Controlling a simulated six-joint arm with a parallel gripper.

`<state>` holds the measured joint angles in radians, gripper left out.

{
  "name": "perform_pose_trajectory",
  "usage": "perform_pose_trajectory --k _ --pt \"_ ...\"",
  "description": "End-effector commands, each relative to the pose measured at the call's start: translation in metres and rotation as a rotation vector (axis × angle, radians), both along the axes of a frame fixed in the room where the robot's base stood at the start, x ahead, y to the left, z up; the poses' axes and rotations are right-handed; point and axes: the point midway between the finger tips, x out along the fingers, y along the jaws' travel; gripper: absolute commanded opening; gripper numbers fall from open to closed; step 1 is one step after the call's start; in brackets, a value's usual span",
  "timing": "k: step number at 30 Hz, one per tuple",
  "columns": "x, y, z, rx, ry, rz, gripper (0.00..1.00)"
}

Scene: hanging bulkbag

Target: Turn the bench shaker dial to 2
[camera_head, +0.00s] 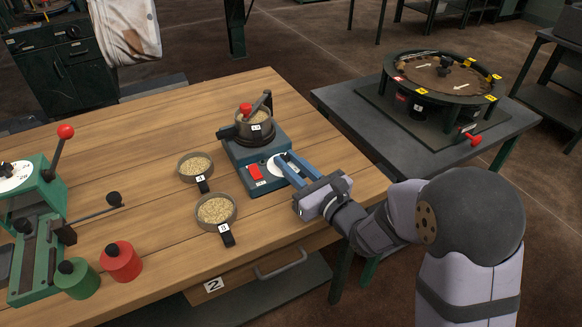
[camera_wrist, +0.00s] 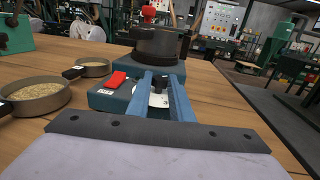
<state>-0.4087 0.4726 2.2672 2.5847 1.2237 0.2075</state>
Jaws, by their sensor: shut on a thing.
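The bench shaker (camera_head: 246,150) is a blue-grey box on the wooden bench with a dark round pan (camera_head: 255,122) clamped on top. Its red rocker switch (camera_head: 255,172) is at the front left, and it also shows in the wrist view (camera_wrist: 115,79). The white dial plate (camera_head: 277,167) is at the front right. My gripper (camera_head: 287,165) reaches in from the right with its blue fingers at the dial. In the wrist view the fingers are shut on the dark dial knob (camera_wrist: 158,83). Part of the white dial plate shows between them, but the setting is not clearly readable.
Two pans of grain (camera_head: 195,166) (camera_head: 216,211) stand left of the shaker. A green device with a red-knobbed lever (camera_head: 65,132) and red and green weights (camera_head: 121,262) (camera_head: 77,278) are at the left. A round rotary table (camera_head: 448,78) stands on the grey table at right.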

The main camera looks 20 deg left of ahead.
Motion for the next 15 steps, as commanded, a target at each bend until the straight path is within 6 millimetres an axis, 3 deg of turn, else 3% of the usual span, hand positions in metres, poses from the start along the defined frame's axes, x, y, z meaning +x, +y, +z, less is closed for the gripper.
perform_pose_trajectory --k 15 --pt "-0.0026 0.0026 0.0001 0.001 0.000 -0.138 0.00"
